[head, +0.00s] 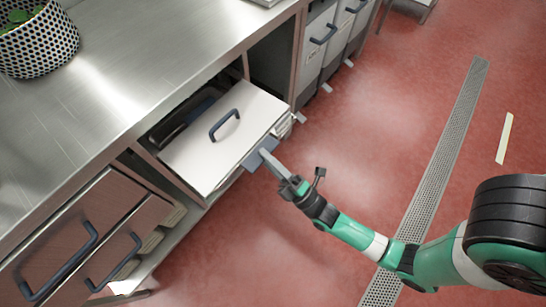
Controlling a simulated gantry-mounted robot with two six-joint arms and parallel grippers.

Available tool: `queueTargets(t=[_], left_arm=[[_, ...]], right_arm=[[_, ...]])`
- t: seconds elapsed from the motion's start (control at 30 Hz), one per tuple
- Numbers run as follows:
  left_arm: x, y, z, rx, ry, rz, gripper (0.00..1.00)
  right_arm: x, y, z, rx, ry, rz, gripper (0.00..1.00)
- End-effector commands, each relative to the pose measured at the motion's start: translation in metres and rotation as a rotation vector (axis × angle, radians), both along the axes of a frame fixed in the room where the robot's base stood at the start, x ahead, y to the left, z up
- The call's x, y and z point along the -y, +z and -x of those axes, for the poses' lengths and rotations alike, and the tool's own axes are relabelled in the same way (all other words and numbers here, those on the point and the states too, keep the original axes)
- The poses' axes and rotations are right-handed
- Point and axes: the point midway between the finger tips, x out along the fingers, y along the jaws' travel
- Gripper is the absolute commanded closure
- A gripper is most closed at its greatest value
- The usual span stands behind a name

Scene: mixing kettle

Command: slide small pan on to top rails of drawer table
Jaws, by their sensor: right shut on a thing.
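What I take to be the small pan (193,150) is a flat, pale metal piece with a dark bar handle (224,125) on its upper face. It sits partly out of an opening in the drawer table (140,165), its near edge beyond the front. My right gripper (265,156) reaches in from the lower right. It is shut at the near right edge, where a small blue-grey part shows; the exact grip is hard to see. The rails under the pan are mostly hidden. My left gripper is not in view.
Closed drawers (75,240) with blue handles are at the lower left. A dotted pot (38,42) stands on the steel worktop (140,45). More handled drawers (318,45) are at the top. The red floor (360,130) in front is open, with a drain grate (440,160).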

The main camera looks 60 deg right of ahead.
Motion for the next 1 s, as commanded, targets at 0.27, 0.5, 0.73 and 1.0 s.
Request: queueTargets(t=[0.27, 0.5, 0.73, 1.0], left_arm=[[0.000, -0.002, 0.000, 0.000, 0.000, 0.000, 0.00], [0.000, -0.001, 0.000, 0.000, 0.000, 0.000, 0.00], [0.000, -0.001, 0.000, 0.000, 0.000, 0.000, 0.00], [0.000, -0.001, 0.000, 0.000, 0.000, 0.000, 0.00]], right_arm=[[0.004, 0.005, -0.021, 0.015, -0.001, 0.003, 1.00], [0.007, 0.006, -0.038, 0.017, -0.002, 0.004, 1.00], [0.010, 0.006, -0.055, 0.015, -0.001, 0.005, 1.00], [0.013, 0.006, -0.074, 0.015, 0.000, 0.003, 1.00]])
